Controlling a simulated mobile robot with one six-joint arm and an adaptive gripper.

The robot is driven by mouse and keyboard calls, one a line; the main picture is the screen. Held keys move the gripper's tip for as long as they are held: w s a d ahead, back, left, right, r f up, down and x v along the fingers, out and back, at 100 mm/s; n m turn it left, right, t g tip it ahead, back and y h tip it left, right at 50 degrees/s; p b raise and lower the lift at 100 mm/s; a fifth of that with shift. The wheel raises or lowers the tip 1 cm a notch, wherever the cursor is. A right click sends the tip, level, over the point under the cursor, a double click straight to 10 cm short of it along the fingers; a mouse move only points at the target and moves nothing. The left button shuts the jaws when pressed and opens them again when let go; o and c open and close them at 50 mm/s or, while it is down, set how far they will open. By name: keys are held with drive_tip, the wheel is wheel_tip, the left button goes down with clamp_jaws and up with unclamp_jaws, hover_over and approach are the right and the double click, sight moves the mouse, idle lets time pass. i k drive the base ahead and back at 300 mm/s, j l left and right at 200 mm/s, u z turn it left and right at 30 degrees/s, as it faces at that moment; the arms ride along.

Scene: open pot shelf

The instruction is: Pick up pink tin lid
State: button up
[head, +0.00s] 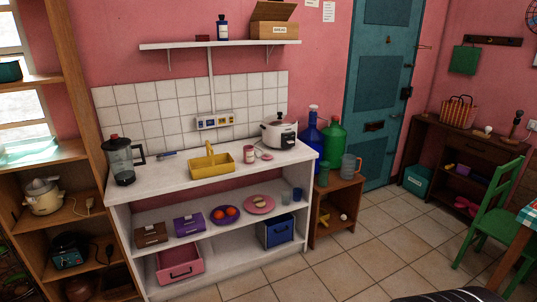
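A small flat pink round piece that looks like the tin lid (267,157) lies on the white counter (170,178), in front of the white rice cooker. A small pink and white tin (249,153) stands upright just to its left, close beside it. The lid is small in this view, so its rim and any handle cannot be made out. My gripper is not in view.
The white rice cooker (279,133) stands behind and to the right of the lid. A yellow basin with a tap (211,162) is to the left, then a blender (118,160). Bottles (333,143) stand right of the counter. The tiled floor (345,245) in front is clear.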

sight(267, 156)
drive_tip(key=i+z, duration=0.1)
drive_tip(key=i, duration=0.45)
drive_tip(key=i+j, duration=0.1)
drive_tip(key=i, duration=0.45)
drive_tip(key=i+j+z, duration=0.15)
drive_tip(key=i, duration=0.4)
drive_tip(key=i+j, duration=0.1)
drive_tip(key=i, duration=0.45)
drive_tip(key=i+j+z, duration=0.15)
drive_tip(key=i, duration=0.4)
drive_tip(key=i+j, duration=0.15)
drive_tip(key=i, duration=0.4)
drive_tip(key=z, duration=0.05)
